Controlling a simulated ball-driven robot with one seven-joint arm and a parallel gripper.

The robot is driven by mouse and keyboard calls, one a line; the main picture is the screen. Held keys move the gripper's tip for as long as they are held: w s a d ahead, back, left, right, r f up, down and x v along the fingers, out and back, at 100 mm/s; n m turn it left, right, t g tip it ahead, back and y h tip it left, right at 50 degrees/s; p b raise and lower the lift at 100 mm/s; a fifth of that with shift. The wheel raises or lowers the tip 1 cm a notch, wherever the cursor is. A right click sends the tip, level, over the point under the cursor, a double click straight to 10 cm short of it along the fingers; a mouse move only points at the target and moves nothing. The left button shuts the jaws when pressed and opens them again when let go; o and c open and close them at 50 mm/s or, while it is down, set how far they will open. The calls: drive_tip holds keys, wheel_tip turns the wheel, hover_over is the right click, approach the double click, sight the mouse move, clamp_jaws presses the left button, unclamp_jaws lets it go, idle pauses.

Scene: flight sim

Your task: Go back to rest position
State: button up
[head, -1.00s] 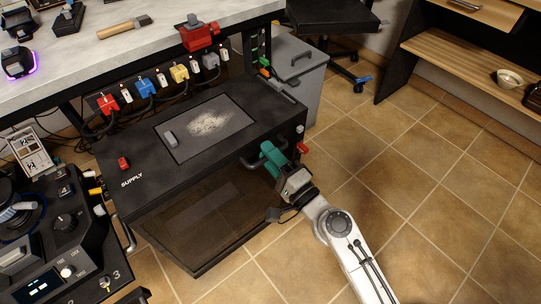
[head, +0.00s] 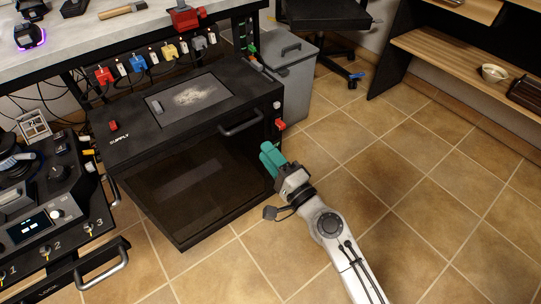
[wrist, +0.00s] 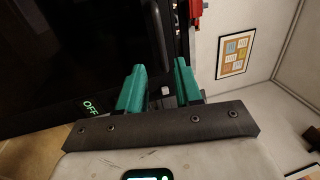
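My gripper (head: 268,157) has green fingers and hangs in front of the right front corner of the black SUPPLY cabinet (head: 118,157). In the wrist view my gripper (wrist: 160,80) is open, with an empty gap between its two fingers. The cabinet's black bar handle (head: 241,124) lies behind the fingertips in the head view, apart from them. The dark glass front (head: 195,190) of the cabinet appears closed. My arm stretches out from the lower right of the head view.
A control panel (head: 35,225) and a front unit with a metal handle (head: 102,270) stand at the lower left. A grey bin (head: 290,75) and a chair (head: 335,30) are behind the cabinet. A wooden shelf (head: 450,55) is at the upper right. The tiled floor (head: 430,190) is open on the right.

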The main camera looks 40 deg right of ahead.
idle(0.4)
drive_tip(key=s+a+f+n+g+y, duration=0.65)
drive_tip(key=s+f+n+g, duration=0.3)
drive_tip(key=n, duration=0.45)
drive_tip(key=s+d+f+n+g+h, duration=0.25)
drive_tip(key=s+d+g, duration=0.2)
drive_tip(key=s, duration=0.35)
drive_tip(key=s+d+f+n+g+h, duration=0.1)
drive_tip(key=s+d+f+g+h, duration=0.25)
drive_tip(key=s, duration=0.55)
wheel_tip(320, 180, up, 36)
drive_tip(key=g+p, duration=0.1)
drive_tip(key=p, duration=3.4)
drive_tip(key=shift+s+r+h, duration=0.15)
drive_tip(key=shift+r+h, duration=0.1)
drive_tip(key=shift+h, duration=0.1)
